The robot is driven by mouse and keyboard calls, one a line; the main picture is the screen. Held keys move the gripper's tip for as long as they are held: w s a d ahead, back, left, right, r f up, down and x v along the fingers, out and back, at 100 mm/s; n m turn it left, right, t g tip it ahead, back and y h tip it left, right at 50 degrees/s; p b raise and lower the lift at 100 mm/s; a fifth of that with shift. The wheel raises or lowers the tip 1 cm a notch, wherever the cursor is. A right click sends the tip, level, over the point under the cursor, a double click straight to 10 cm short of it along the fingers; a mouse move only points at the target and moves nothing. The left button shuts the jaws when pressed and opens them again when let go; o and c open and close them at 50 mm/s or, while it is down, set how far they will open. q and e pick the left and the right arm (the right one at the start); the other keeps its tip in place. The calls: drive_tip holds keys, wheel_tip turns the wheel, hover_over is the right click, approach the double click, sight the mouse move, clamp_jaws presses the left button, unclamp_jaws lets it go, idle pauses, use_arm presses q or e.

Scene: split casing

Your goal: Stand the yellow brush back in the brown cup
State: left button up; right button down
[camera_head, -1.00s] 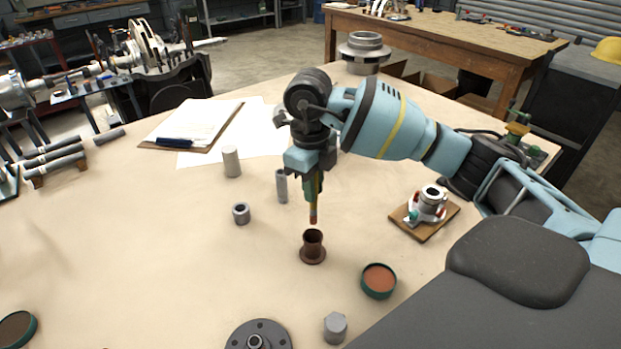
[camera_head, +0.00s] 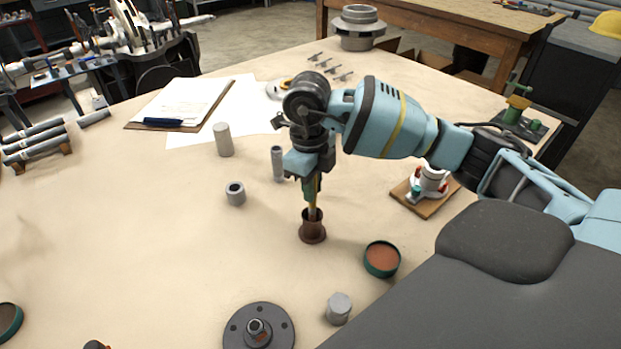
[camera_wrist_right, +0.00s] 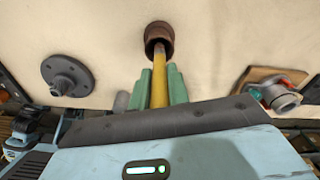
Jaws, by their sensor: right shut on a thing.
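The brown cup (camera_head: 312,229) stands upright on the table, with a wide foot at its base. My right gripper (camera_head: 311,192) is above it, shut on the yellow brush (camera_head: 312,211), which points down with its lower end inside the cup's mouth. In the right wrist view the yellow brush (camera_wrist_right: 160,88) runs between the green fingers (camera_wrist_right: 160,88) into the brown cup (camera_wrist_right: 158,38). The brush's tip is hidden inside the cup. My left gripper is not in view.
A round tin (camera_head: 382,259) with a red-brown fill stands right of the cup. A grey flange (camera_head: 240,328) and a grey hex piece (camera_head: 338,308) lie in front. A grey tube (camera_head: 278,163) and a ring (camera_head: 235,193) stand behind left.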

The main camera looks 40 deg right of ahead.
drive_tip(key=shift+f, duration=0.9)
drive_tip(key=c, duration=1.3)
unclamp_jaws()
drive_tip(key=shift+o, duration=0.2)
drive_tip(key=shift+w+a+r, duration=0.1)
drive_tip(key=shift+r, duration=1.9)
drive_tip(key=shift+w+r, duration=0.1)
drive_tip(key=shift+r, duration=1.85)
drive_tip(key=shift+f, duration=0.1)
